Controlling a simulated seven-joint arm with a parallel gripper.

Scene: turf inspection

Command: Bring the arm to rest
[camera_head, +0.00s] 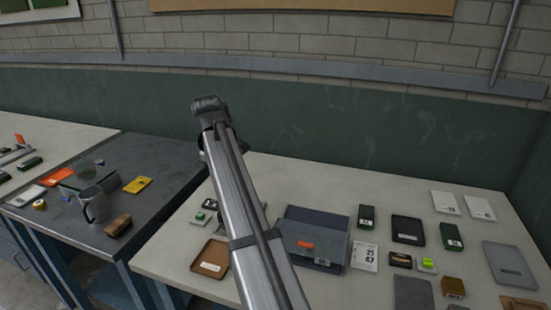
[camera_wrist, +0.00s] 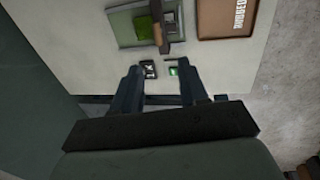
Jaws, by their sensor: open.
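My arm crosses the head view from the bottom middle up to the left, above the pale bench (camera_head: 165,262). My gripper is not clearly seen there. In the wrist view my gripper (camera_wrist: 161,72) is open, its two dark fingers apart with nothing held between them. Beyond the fingertips, on the pale bench top, are a small dark item (camera_wrist: 149,69) and a small green-marked item (camera_wrist: 173,71). I cannot tell the height of the fingers above them.
The pale bench holds a brown tray (camera_head: 207,262), a blue-grey case (camera_head: 315,225), a black tray (camera_head: 408,229), a grey tray (camera_head: 510,265) and white cards (camera_head: 364,256). A dark bench at left bears a metal mug (camera_head: 95,205) and a brown block (camera_head: 118,225). A green wall panel stands behind.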

